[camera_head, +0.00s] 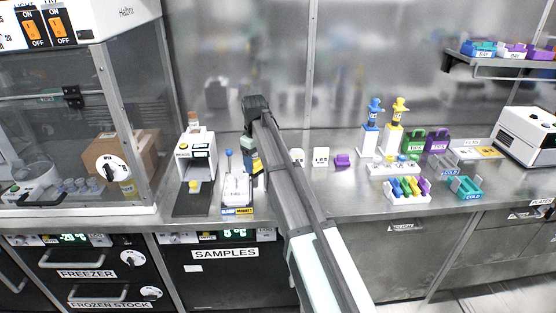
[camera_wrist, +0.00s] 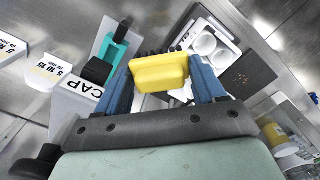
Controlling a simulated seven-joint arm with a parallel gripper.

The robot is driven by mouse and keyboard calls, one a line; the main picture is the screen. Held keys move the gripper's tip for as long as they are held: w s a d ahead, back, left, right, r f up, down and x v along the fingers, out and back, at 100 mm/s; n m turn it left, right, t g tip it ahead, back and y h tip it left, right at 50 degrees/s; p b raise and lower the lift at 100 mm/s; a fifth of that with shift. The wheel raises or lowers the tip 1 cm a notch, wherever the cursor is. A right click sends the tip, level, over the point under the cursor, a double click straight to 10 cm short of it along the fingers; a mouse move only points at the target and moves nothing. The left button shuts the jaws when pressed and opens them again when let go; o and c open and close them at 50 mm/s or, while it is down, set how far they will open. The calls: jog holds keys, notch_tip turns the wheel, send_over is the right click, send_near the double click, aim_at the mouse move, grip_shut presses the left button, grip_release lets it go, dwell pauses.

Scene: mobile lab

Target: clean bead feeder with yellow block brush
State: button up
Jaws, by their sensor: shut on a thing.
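My gripper (camera_head: 255,163) is shut on the yellow block brush (camera_wrist: 160,72), whose dark bristles show along its far edge in the wrist view. In the head view, the brush is a small yellow patch, mostly hidden by my arm. A white machine (camera_head: 197,150) with a dark strip in front and a yellow piece on it stands left of my gripper; it looks like the bead feeder, but its label is too small to read surely. In the wrist view, a white unit (camera_wrist: 213,40) with round openings and a dark, orange-specked plate (camera_wrist: 246,76) lies beyond the brush, apart from it.
A white stand with a blue-knobbed lever (camera_head: 236,187) is between the machine and my arm. A CAP-labelled block (camera_wrist: 76,95) and a teal-handled tool (camera_wrist: 115,45) are left in the wrist view. Racks (camera_head: 408,190) and pumps stand right. The glass cabinet is left.

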jog(key=s+a+f+m, duration=0.15)
jog(key=a+m, duration=0.25)
jog(key=a, duration=0.7)
jog(key=s+a+f+m, duration=0.1)
jog(key=s+a+m, duration=0.3)
jog(key=a, duration=0.7)
jog(key=shift+m, duration=0.4)
jog(key=shift+w+a+f, duration=0.1)
jog(key=shift+w+f, duration=0.15)
jog(key=shift+f, duration=0.85)
jog(key=shift+w+a+f, duration=0.1)
jog(key=shift+w+f, duration=0.1)
jog(key=shift+f, duration=0.9)
jog(key=shift+w+a+f, duration=0.1)
jog(key=shift+w+f, duration=0.15)
jog(key=shift+f, duration=0.85)
jog(key=shift+w+f, duration=0.5)
jog(key=shift+w, duration=0.15)
jog(key=shift+c, duration=0.3)
jog(key=shift+w+f, duration=0.1)
jog(key=shift+w, duration=1.4)
jog(key=s, duration=0.4)
jog(key=shift+s, duration=0.15)
notch_tip(320, 180, up, 8)
